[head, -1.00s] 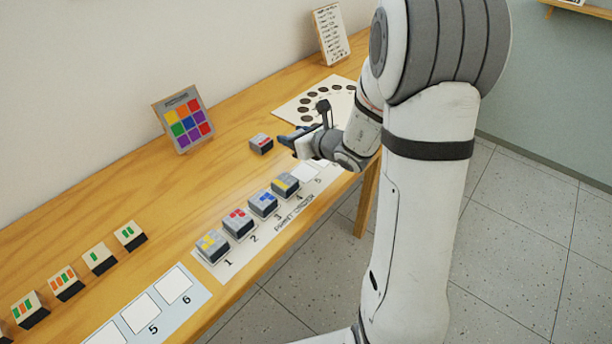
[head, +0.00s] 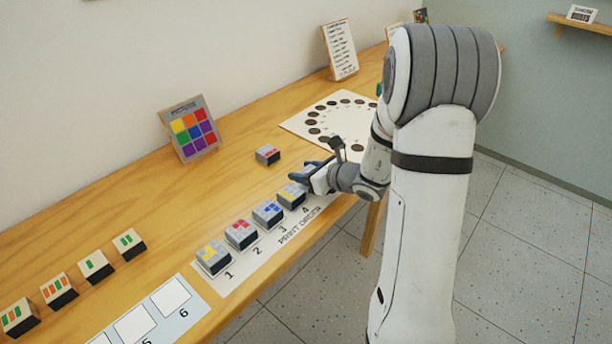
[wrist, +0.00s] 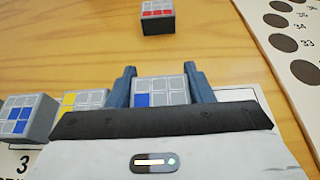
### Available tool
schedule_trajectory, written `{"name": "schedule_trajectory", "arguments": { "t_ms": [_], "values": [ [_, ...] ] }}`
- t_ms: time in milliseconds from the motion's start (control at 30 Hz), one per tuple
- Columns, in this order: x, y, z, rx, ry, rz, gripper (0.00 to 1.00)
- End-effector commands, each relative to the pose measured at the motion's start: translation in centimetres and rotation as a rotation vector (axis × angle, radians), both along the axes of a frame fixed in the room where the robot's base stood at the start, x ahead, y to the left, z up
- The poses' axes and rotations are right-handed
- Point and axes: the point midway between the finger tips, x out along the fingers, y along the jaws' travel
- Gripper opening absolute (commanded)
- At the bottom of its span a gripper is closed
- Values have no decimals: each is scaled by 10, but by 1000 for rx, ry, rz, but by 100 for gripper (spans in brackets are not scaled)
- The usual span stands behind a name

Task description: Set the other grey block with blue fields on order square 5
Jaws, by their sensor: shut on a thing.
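My gripper (head: 310,180) is low over the print order strip (head: 246,269), just beyond the block on square 4. In the wrist view my gripper (wrist: 160,82) is shut on a grey block with a blue field (wrist: 158,92), between its two blue fingers. The other grey block with blue fields (head: 268,212) stands on square 3; it also shows in the wrist view (wrist: 27,115). Square 5 is hidden by my gripper in the head view. Whether the held block touches the strip, I cannot tell.
A grey block with yellow (head: 291,195) stands on square 4, close to my gripper. Square 2 bears a red-marked block (head: 241,234), square 1 a yellow-marked one (head: 213,257). A loose red-marked block (head: 267,155) lies behind. A card with dark circles (head: 325,120) lies farther along.

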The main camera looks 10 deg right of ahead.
Motion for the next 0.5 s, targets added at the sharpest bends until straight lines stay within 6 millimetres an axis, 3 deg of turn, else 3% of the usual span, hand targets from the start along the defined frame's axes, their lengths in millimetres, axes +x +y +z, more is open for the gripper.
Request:
{"name": "schedule_trajectory", "arguments": {
  "t_ms": [67, 433, 467, 500],
  "values": [
    [0, 0, -10, 1, 1, 0, 24],
    [0, -1, -14, -1, -2, -1, 24],
    [0, -1, -13, -1, -2, -1, 49],
    [0, -1, -12, -1, -2, -1, 52]
  ]
}}
